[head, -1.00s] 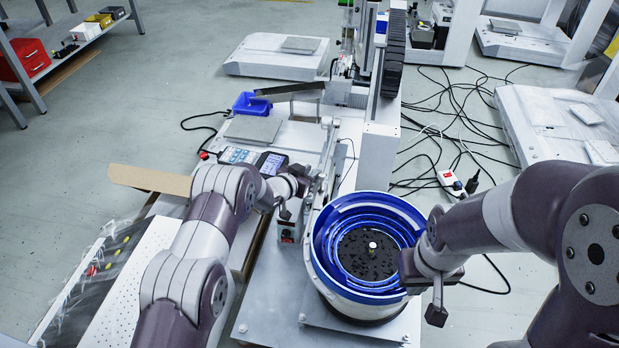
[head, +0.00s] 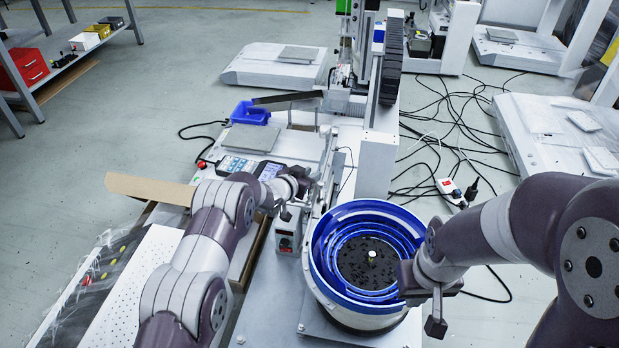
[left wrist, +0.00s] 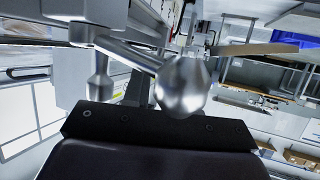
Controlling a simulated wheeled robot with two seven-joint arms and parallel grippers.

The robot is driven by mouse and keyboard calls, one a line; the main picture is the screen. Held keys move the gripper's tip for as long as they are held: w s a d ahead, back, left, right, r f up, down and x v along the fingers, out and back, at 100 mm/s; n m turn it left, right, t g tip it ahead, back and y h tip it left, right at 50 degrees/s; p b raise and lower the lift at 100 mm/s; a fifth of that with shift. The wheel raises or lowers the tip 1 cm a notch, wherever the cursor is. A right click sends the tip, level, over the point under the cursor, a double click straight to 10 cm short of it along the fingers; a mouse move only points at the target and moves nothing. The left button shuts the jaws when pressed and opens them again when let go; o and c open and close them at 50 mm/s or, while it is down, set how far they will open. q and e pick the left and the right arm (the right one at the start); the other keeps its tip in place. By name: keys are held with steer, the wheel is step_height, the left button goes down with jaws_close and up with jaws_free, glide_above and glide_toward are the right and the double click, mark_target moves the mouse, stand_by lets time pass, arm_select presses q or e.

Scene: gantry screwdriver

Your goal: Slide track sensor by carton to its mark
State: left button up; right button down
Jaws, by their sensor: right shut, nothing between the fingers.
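My left gripper (head: 292,200) is beside the rail assembly, just left of the blue-lined bowl. Whether its jaws are open or shut does not show clearly. In the left wrist view a silver ball-ended rod (left wrist: 184,85) is close in front of the dark gripper body (left wrist: 155,130). I cannot tell whether it is held. A brown cardboard carton flap (head: 150,188) shows left of my left arm; the arm hides part of the carton. I cannot make out the track sensor or its mark with certainty. My right gripper (head: 436,312) is shut and empty at the bowl's right side.
The round feeder bowl (head: 370,255) with a blue interior stands between my arms. Cables (head: 450,130) cover the floor at right.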

arm_select(q)
steer(key=p+v, duration=0.7)
steer(key=v, duration=0.5)
steer(key=shift+s+p, duration=0.3)
steer(key=shift+p, duration=0.1)
steer(key=shift+a, duration=0.15)
